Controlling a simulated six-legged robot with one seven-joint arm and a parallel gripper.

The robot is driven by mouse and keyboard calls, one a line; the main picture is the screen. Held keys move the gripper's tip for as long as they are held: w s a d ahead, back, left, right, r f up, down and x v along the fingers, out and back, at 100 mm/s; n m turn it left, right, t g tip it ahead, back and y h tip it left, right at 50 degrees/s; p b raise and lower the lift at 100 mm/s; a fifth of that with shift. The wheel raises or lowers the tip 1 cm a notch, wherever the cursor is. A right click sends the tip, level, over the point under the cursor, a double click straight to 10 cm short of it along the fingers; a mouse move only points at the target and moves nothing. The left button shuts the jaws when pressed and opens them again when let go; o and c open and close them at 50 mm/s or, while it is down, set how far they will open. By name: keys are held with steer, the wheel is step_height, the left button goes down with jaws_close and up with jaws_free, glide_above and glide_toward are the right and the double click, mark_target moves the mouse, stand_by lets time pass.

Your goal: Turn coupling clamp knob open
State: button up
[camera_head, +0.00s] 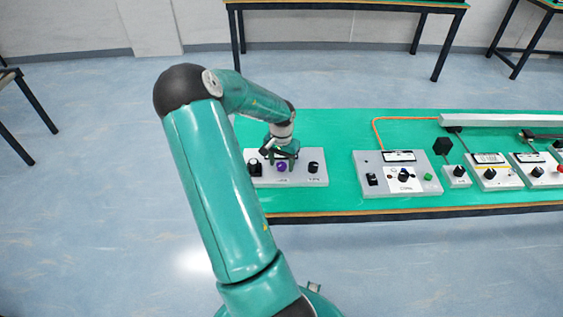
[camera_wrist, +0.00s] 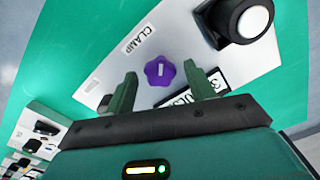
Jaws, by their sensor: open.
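The purple lobed knob (camera_head: 282,167) sits on a light grey panel (camera_head: 306,181) at the left end of the green table. In the wrist view the knob (camera_wrist: 160,71) has a white mark on top, and a "CLAMP" label (camera_wrist: 138,40) lies beside it. My gripper (camera_head: 281,155) is just above the knob, pointing down. In the wrist view its two green fingers (camera_wrist: 161,75) are spread, one on each side of the knob, with visible gaps. I cannot tell how far the fingertips are above the panel.
A black knob with a white top (camera_wrist: 242,18) stands close to the purple one. Another black knob (camera_head: 313,167) is on the panel's right. More control boxes (camera_head: 398,172) and a long grey bar (camera_head: 500,120) occupy the table's right. Bare green table separates the panels.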

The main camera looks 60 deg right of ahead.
steer(key=shift+f, duration=0.1)
steer(key=c, duration=1)
steer(key=shift+o, duration=0.2)
steer(key=shift+n, duration=0.4)
steer(key=n, duration=0.3)
steer(key=shift+n, duration=0.3)
steer(key=n, duration=0.4)
steer(key=shift+n, duration=0.3)
steer(key=n, duration=0.8)
steer(key=shift+n, duration=0.4)
